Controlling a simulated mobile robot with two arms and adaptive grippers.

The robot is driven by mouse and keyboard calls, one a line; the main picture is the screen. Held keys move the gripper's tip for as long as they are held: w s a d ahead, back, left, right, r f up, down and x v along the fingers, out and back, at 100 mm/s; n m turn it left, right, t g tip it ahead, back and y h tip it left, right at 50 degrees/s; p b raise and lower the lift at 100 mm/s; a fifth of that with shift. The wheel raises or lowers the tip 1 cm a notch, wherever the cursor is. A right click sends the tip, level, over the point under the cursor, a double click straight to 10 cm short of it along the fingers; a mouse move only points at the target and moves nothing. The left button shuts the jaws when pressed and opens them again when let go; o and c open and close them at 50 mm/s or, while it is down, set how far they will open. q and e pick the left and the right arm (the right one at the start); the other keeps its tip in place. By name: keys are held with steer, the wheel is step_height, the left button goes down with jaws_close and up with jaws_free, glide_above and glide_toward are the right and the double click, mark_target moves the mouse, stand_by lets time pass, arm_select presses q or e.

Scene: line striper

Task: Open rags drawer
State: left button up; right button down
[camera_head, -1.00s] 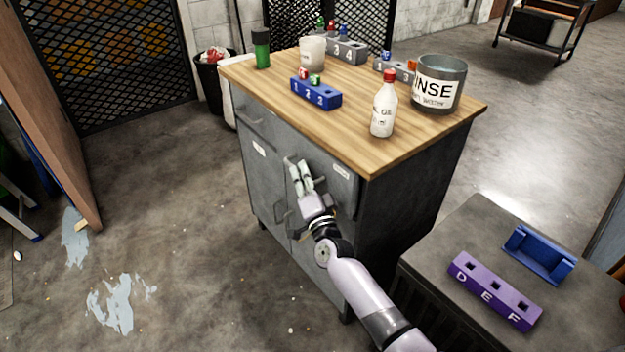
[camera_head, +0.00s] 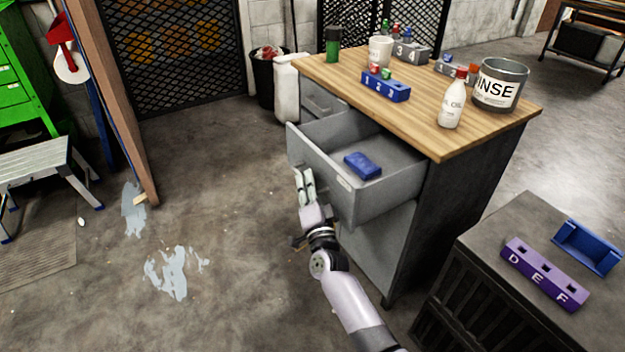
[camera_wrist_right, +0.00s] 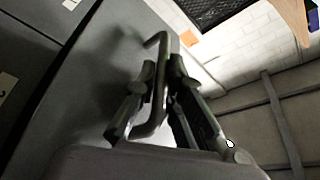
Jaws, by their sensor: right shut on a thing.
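The grey drawer (camera_head: 318,157) in the workbench cabinet stands pulled out below the wooden top in the head view. A folded blue item (camera_head: 362,165), which looks like a rag, lies inside on its bare floor. My right gripper (camera_head: 304,180) is at the drawer's front face. In the right wrist view, the fingers of my right gripper (camera_wrist_right: 158,85) are closed around the bent metal drawer handle (camera_wrist_right: 160,100). My left gripper is out of view.
The wooden top (camera_head: 420,120) holds a blue numbered block (camera_head: 386,88), a white bottle (camera_head: 452,103) and a rinse can (camera_head: 499,84). A low dark table (camera_head: 480,255) with a purple block (camera_head: 545,274) stands at right.

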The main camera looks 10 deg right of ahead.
steer(key=shift+s+a+f, duration=0.1)
steer(key=shift+a, duration=0.15)
steer(key=c, duration=1.7)
jaws_free()
steer(key=v, duration=1.2)
steer(key=shift+a, duration=0.1)
